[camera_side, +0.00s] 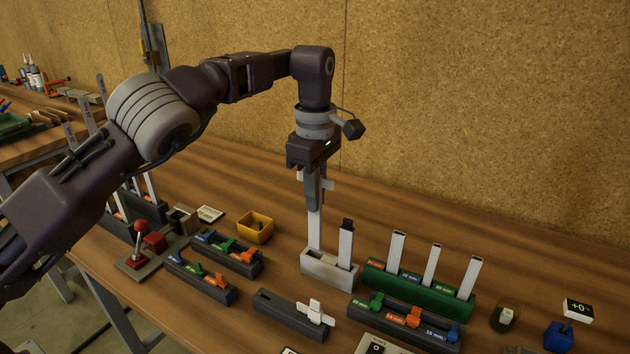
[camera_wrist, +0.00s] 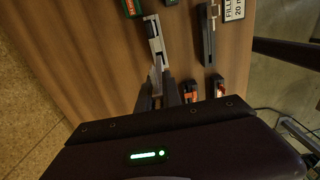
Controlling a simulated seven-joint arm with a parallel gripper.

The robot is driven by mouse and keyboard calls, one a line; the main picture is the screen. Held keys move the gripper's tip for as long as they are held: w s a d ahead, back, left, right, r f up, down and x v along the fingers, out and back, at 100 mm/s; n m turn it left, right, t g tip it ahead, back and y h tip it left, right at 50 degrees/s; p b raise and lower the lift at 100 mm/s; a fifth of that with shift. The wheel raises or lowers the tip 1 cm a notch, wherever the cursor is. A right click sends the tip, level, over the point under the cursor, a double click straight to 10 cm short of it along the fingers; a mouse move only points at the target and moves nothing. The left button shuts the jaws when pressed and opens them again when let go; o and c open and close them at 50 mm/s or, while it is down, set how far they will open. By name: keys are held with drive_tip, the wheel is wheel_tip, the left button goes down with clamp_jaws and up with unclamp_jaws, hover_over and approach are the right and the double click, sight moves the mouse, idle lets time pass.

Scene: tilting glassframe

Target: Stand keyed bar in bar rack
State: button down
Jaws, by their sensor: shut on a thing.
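My gripper (camera_side: 313,190) points straight down and is shut on a white flat bar (camera_side: 315,228). The bar hangs upright below the fingers. Its lower end meets the left part of a light grey block (camera_side: 328,272), where an opening shows; I cannot tell how deep it sits. A second bar with a black top (camera_side: 346,242) stands in the right part of that block. In the wrist view my gripper (camera_wrist: 165,88) holds the bar (camera_wrist: 157,76) over the grey block (camera_wrist: 154,36). A green rack (camera_side: 375,279) with several upright white bars stands to the right.
A dark block (camera_side: 280,309) with a white stepped piece (camera_side: 314,313) lies in front. Dark trays with coloured clips stand left (camera_side: 200,282) and right (camera_side: 405,322). A yellow bin (camera_side: 255,227) and a red-knobbed lever (camera_side: 140,240) are at left. The table behind the grey block is clear.

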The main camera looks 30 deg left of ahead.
sight(315, 224)
drive_tip(key=shift+f, duration=3.5)
idle(0.6)
drive_tip(key=c, duration=1.4)
unclamp_jaws()
drive_tip(key=shift+c, duration=0.2)
wheel_tip(315, 224, up, 7)
drive_tip(key=shift+r, duration=0.1)
